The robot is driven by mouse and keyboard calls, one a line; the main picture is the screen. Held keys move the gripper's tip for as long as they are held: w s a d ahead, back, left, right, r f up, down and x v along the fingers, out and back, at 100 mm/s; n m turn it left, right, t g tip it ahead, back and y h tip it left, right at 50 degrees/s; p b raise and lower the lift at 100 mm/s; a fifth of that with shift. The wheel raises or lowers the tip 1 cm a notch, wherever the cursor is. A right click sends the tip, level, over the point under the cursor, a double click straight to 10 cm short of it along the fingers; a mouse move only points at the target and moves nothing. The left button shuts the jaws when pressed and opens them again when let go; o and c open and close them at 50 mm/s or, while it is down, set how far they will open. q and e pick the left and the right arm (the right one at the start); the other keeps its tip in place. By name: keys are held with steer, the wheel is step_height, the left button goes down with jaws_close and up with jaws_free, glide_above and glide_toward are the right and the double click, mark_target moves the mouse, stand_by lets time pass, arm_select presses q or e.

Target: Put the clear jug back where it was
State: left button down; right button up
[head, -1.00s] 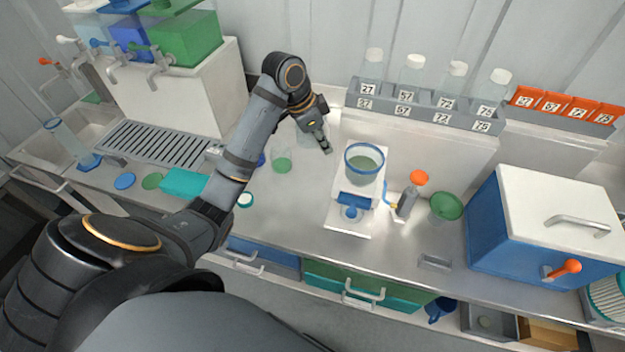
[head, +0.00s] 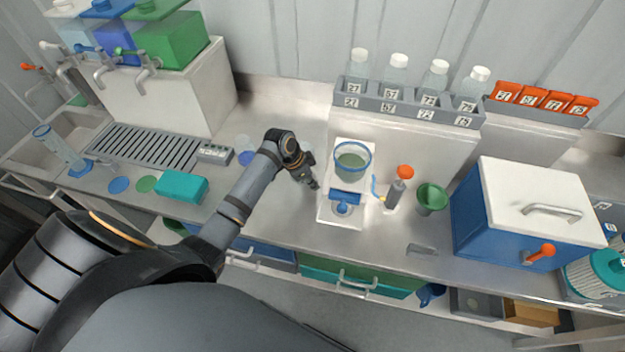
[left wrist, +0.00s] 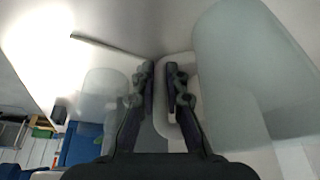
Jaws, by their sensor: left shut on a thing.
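My left gripper (head: 314,186) is low over the bench, just left of the white stand. In the left wrist view its fingers (left wrist: 165,90) are closed around the pale handle of the clear jug (left wrist: 250,75). The jug's frosted, see-through body fills the right of that view. My right gripper is not in view.
A bottle rack (head: 410,108) is behind. A teal block (head: 181,187) lies left.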

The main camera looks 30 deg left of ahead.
arm_select(q)
steer(key=shift+f, duration=0.2)
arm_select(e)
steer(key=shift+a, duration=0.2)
arm_select(q)
steer(key=c, duration=1.4)
jaws_free()
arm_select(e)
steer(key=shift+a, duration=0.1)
arm_select(q)
steer(key=shift+r, duration=0.25)
steer(key=shift+s+a+r, duration=0.1)
steer(key=shift+a+r, duration=0.1)
steer(key=shift+r, duration=0.1)
steer(key=b+v, duration=0.2)
steer(key=v, duration=0.9)
steer(key=shift+r, duration=0.15)
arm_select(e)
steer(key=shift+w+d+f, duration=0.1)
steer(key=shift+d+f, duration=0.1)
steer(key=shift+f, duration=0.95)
